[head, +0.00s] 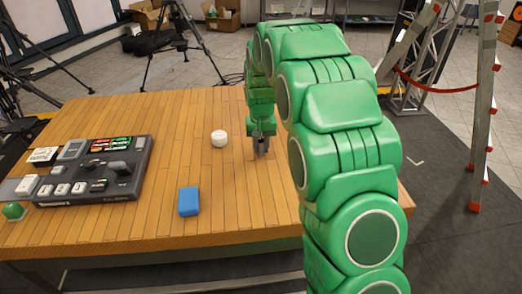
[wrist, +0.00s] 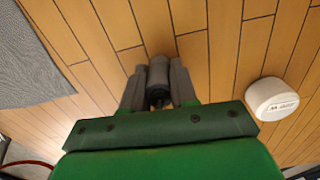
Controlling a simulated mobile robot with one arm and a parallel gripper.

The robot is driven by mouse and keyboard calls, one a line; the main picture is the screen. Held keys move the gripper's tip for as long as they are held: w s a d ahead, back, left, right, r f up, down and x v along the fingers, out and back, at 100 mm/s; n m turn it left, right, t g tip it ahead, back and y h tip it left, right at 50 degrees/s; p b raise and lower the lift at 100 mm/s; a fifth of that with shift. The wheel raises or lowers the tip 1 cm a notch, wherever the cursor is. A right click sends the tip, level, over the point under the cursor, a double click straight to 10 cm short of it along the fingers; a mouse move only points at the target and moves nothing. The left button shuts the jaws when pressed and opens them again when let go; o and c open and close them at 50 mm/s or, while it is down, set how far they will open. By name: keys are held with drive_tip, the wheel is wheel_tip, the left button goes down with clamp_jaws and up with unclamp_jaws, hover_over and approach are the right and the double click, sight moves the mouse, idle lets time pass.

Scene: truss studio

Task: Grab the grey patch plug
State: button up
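The grey patch plug (wrist: 158,70) is a dark grey cylinder, seen in the wrist view between the two grey fingers of my gripper (wrist: 158,88). The fingers lie close against both its sides with no clear gap, and its end reaches a little past the fingertips. In the head view my gripper (head: 262,146) points down at the wooden table's right part, beside the white round puck. There the plug is hard to tell apart from the fingers, and I cannot tell whether it touches the table.
The white puck (head: 219,138) stands just left of my gripper and shows in the wrist view (wrist: 272,98). A blue block (head: 189,201) lies nearer the front. A grey control panel (head: 96,172) fills the table's (head: 240,215) left side. A ladder (head: 485,100) stands right.

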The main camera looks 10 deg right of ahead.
clamp_jaws()
drive_tip(key=shift+r, duration=0.15)
